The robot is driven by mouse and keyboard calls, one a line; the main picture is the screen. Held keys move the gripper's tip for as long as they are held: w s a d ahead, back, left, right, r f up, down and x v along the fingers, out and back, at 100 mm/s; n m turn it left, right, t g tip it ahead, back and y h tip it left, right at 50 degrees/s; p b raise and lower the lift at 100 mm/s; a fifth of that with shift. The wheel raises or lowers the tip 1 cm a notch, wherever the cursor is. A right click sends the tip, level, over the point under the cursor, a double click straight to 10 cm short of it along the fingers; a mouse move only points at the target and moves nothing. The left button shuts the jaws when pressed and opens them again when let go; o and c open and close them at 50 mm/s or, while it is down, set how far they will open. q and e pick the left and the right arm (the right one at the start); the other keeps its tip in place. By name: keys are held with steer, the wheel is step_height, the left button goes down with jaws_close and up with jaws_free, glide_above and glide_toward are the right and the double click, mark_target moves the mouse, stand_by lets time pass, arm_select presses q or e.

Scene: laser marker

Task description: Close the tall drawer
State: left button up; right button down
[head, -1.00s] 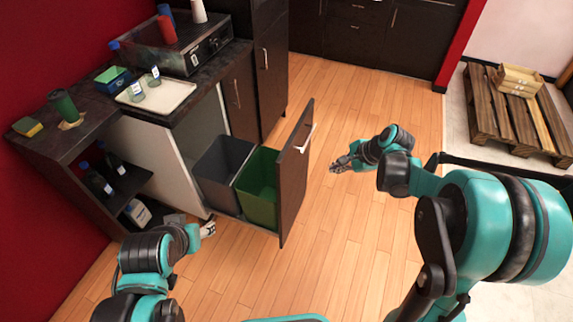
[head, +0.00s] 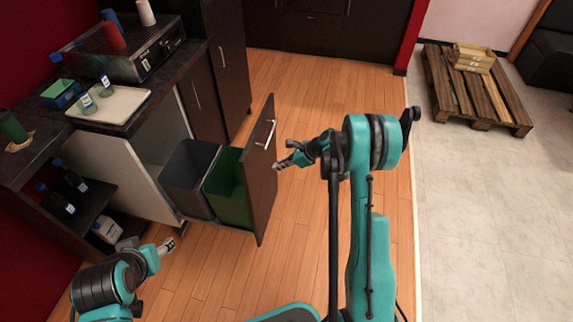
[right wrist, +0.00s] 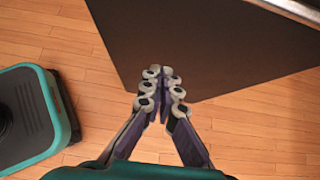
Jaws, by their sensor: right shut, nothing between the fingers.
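The tall drawer (head: 262,185) is pulled out from the counter, with its dark front panel facing right. It holds a grey bin (head: 186,180) and a green bin (head: 228,190). A metal handle (head: 270,134) sits near the top of the panel. My right gripper (head: 278,166) is shut and empty, just to the right of the panel and below the handle. In the right wrist view its fingertips (right wrist: 162,76) overlap the dark panel (right wrist: 190,40); I cannot tell if they touch it. My left gripper (head: 167,245) is low, left of the drawer; its finger state is unclear.
An open shelf (head: 90,210) with bottles stands at left. The wooden floor (head: 330,90) behind the drawer is clear. A pallet (head: 475,95) lies far right.

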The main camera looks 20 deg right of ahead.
steer(key=w+a, duration=0.1)
steer(key=w+a+f+b, duration=0.1)
steer(key=a+f+b, duration=0.1)
steer(key=a, duration=0.1)
steer(key=shift+w, duration=0.4)
steer(key=shift+w+a, duration=0.25)
steer(key=shift+a, duration=0.15)
steer(key=shift+r, duration=0.1)
